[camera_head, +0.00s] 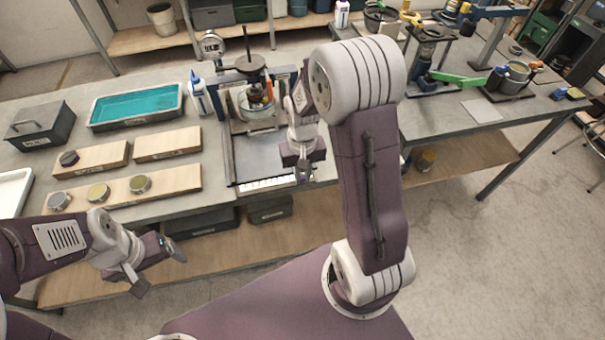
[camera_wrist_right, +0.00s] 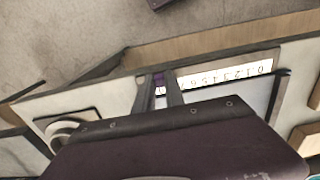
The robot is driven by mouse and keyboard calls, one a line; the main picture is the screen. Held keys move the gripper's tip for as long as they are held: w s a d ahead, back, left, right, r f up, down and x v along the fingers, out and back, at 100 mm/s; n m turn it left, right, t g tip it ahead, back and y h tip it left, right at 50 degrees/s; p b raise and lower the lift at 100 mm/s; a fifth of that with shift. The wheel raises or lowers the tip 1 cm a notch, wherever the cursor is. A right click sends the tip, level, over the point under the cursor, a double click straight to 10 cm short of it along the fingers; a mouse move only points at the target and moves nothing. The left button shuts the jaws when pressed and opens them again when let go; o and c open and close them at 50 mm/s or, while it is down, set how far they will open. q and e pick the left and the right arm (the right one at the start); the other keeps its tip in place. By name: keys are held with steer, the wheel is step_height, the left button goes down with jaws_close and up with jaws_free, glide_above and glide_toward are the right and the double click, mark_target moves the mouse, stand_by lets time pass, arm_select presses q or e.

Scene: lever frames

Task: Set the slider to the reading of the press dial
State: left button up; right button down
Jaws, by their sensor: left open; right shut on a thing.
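The press (camera_head: 252,88) stands at the back of the table, with a round dial (camera_head: 210,45) at its upper left; its reading is too small to make out. A white numbered scale strip (camera_head: 268,184) runs along the front edge, and it shows upside down in the right wrist view (camera_wrist_right: 225,75). My right gripper (camera_head: 303,176) is shut on a small purple slider (camera_wrist_right: 160,78) at the high-number end of the strip, past the 6. The fingers hide part of the slider and nearby marks. My left gripper (camera_head: 157,268) is open and empty, in front of the table.
Wooden blocks (camera_head: 168,145) and a board with round tins (camera_head: 170,178) lie left of the press. A teal-filled tray (camera_head: 135,106), a grey box (camera_head: 40,127) and a white bottle (camera_head: 198,95) stand behind. A second bench with tools (camera_head: 450,110) is at right.

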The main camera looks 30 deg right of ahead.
mark_target(272, 188)
steer(key=shift+w, duration=0.1)
stand_by(0.4)
steer(key=shift+a+r, duration=0.1)
steer(key=shift+a, duration=0.3)
steer(key=a, duration=0.2)
steer(key=w+a+p, duration=0.1)
steer(key=a, duration=0.2)
steer(key=w+a+p, duration=0.1)
steer(key=a, duration=0.2)
steer(key=shift+w, duration=0.1)
steer(key=shift+d, duration=0.1)
steer(key=c, duration=1.4)
jaws_free()
step_height(272, 188, up, 9)
steer(key=shift+p, duration=0.35)
